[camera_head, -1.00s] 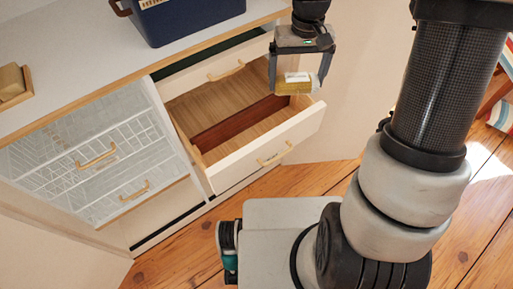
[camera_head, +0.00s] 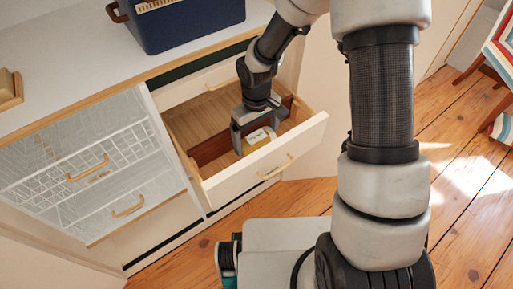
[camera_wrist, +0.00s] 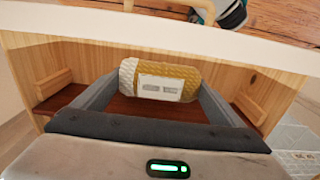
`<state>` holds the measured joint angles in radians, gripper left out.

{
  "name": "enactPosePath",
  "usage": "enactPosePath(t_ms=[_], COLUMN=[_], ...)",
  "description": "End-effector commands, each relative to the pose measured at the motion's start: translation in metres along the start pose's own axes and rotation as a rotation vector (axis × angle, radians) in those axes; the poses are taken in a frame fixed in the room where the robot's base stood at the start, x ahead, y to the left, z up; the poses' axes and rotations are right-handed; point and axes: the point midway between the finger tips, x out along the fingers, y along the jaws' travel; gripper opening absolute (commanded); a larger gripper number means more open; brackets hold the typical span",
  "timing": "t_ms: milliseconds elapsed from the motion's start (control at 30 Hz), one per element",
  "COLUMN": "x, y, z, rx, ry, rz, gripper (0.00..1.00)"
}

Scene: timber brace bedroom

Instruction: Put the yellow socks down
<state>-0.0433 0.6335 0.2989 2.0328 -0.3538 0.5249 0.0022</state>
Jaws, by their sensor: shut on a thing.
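The yellow socks (camera_head: 258,140) are a rolled bundle with a pale label and a whitish end. They also show in the wrist view (camera_wrist: 185,76), held between the two fingers. My gripper (camera_head: 254,133) is shut on them and reaches down into the open drawer (camera_head: 290,148). In the wrist view my gripper (camera_wrist: 155,95) has a finger at each side of the bundle. The reddish-brown drawer floor shows behind the socks. I cannot tell whether the socks touch the floor.
The drawer has a dark red divider (camera_head: 212,147) across it and a light wood compartment behind. White wire-patterned drawers (camera_head: 90,165) stand to the left. A dark blue box (camera_head: 180,20) sits on the cabinet top (camera_head: 70,50).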

Motion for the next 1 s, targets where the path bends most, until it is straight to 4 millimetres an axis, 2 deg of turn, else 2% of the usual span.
enactPosePath(t_ms=[133, 333, 700, 733, 767, 1000], x=[0.011, 0.04, 0.044, 0.044, 0.043, 0.042], y=[0.0, 0.0, 0.001, 0.001, 0.001, 0.001], z=[0.0, 0.0, 0.0, 0.0, 0.0, 0.0], rx=[0.001, 0.001, 0.001, 0.001, 0.001, 0.001], ry=[-0.001, -0.001, 0.001, 0.001, 0.001, 0.001], rz=[0.0, -0.001, 0.001, 0.001, 0.001, 0.001], gripper=[0.69, 0.69, 0.69, 0.93, 0.98, 1.0])
